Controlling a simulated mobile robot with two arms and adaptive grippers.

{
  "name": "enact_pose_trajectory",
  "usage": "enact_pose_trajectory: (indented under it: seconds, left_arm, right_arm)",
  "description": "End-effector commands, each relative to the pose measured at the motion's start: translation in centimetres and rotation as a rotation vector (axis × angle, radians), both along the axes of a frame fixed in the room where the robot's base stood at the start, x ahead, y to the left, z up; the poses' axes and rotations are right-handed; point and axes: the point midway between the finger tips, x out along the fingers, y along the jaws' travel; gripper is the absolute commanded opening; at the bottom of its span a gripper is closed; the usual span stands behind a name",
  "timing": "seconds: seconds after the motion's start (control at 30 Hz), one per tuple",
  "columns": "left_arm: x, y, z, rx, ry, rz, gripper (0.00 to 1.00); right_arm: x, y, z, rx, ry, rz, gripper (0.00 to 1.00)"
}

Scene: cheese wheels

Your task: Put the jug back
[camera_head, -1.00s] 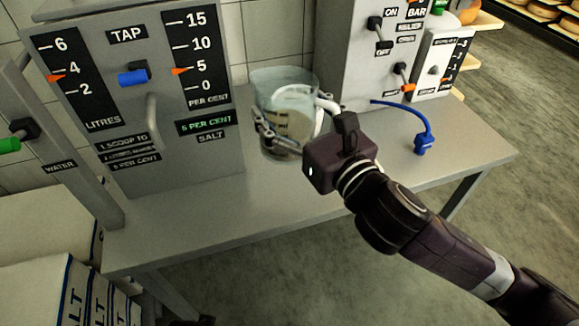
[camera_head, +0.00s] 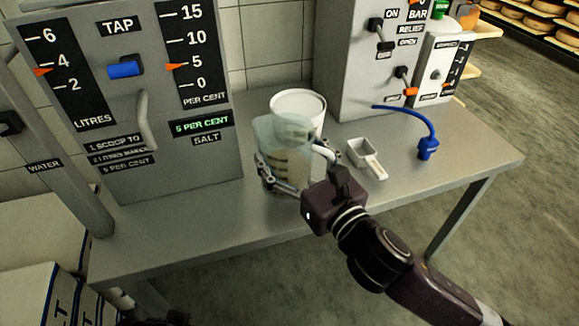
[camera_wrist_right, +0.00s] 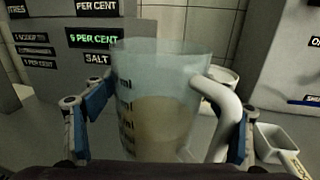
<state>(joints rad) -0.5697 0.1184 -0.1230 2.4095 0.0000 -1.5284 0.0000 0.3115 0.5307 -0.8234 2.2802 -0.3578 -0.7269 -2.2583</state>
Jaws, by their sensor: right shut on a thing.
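The jug (camera_head: 280,152) is clear, with dark measuring marks and a white handle. It is upright over the steel table, in front of the tap panel's right edge. My right gripper (camera_head: 298,184) is shut on the jug, one finger on its left side and the other by the handle. The wrist view shows the jug (camera_wrist_right: 160,95) between the blue-padded fingers, with a beige tone in its lower part. Whether its base touches the table is hidden. My left gripper is not in view.
A white tub (camera_head: 299,102) stands just behind the jug. A white scoop (camera_head: 366,158) lies to its right, then a blue hose connector (camera_head: 428,148). The tap panel (camera_head: 190,165) is at left. The steel table (camera_head: 215,222) is bare at the front.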

Motion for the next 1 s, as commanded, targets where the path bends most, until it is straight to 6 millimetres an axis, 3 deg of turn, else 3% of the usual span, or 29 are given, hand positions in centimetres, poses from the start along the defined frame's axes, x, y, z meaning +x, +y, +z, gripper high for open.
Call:
enact_pose_trajectory:
  seconds: [0.17, 0.33, 0.73, 0.77, 0.9, 1.0]
  left_arm:
    - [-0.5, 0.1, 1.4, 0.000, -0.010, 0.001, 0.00]
    - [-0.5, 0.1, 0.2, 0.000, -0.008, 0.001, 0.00]
    - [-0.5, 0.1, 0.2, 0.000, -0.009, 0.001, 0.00]
    - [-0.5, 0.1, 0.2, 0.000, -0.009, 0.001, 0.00]
    - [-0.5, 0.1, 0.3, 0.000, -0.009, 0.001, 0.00]
    - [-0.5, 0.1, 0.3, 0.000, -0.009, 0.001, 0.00]
  right_arm:
    - [0.0, 0.0, -1.0, 0.002, -0.004, 0.001, 0.27]
    - [0.0, 0.0, -3.7, 0.002, -0.001, 0.000, 0.27]
    - [0.0, 0.0, -4.0, 0.001, -0.005, 0.001, 0.27]
    - [0.0, 0.0, -4.2, 0.000, 0.001, 0.000, 0.80]
    - [0.0, 0.0, -4.2, 0.000, 0.001, 0.000, 0.95]
    - [0.0, 0.0, -4.2, 0.000, 0.001, 0.000, 0.97]
